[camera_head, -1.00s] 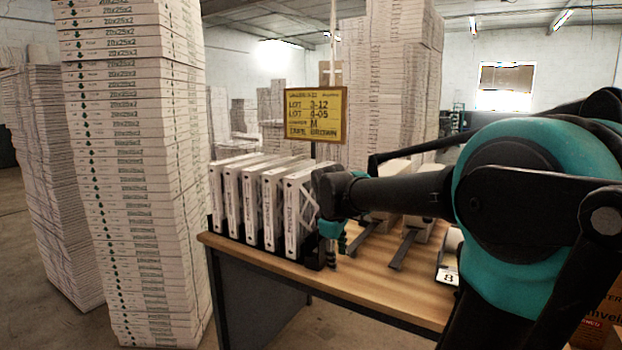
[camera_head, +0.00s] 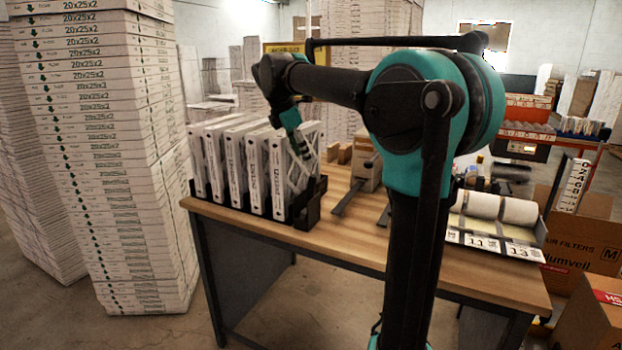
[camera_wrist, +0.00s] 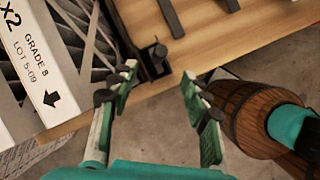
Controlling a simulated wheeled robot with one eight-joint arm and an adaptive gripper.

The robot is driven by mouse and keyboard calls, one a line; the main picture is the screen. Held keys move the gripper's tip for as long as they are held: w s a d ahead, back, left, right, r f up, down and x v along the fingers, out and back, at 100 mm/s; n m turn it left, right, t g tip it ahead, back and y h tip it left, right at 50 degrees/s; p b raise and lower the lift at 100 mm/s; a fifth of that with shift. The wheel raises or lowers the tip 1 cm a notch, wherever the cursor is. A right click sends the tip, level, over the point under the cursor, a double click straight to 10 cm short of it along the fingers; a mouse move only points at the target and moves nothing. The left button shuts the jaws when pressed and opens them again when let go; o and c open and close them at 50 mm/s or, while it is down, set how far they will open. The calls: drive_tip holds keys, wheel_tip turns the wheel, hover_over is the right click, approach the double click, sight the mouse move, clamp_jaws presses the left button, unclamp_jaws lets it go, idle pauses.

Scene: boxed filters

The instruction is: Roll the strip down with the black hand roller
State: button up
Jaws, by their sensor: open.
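My gripper (camera_wrist: 160,78) is open, with nothing between its fingers. In the head view my gripper (camera_head: 298,140) hangs over the right end of the filter row. The row of white boxed filters (camera_head: 277,176) stands upright in a black rack (camera_head: 308,206) on the table. The wrist view shows the nearest filter (camera_wrist: 38,72), printed "GRADE 8 LOT 5-09", left of the gripper. I cannot pick out the black hand roller for certain; a dark cylinder (camera_head: 511,171) lies behind the white rolls. I cannot make out a loose strip on any filter.
The wooden table (camera_head: 300,236) has dark bars and a cardboard-coloured block (camera_head: 366,168) beyond the rack. A tray at its right end holds white rolls (camera_head: 482,205) and number cards (camera_head: 483,243). Tall filter stacks (camera_head: 100,150) stand left; cartons (camera_head: 585,240) stand right. The front table strip is clear.

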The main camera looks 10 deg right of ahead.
sight(312, 176)
drive_tip(key=x, duration=1.1)
drive_tip(key=shift+f, duration=0.25)
clamp_jaws()
drive_tip(key=c, duration=0.8)
unclamp_jaws()
clamp_jaws()
drive_tip(key=shift+s+d+r, duration=0.1)
drive_tip(key=shift+d+r, duration=0.05)
drive_tip(key=shift+r, duration=0.15)
wheel_tip(312, 176, up, 13)
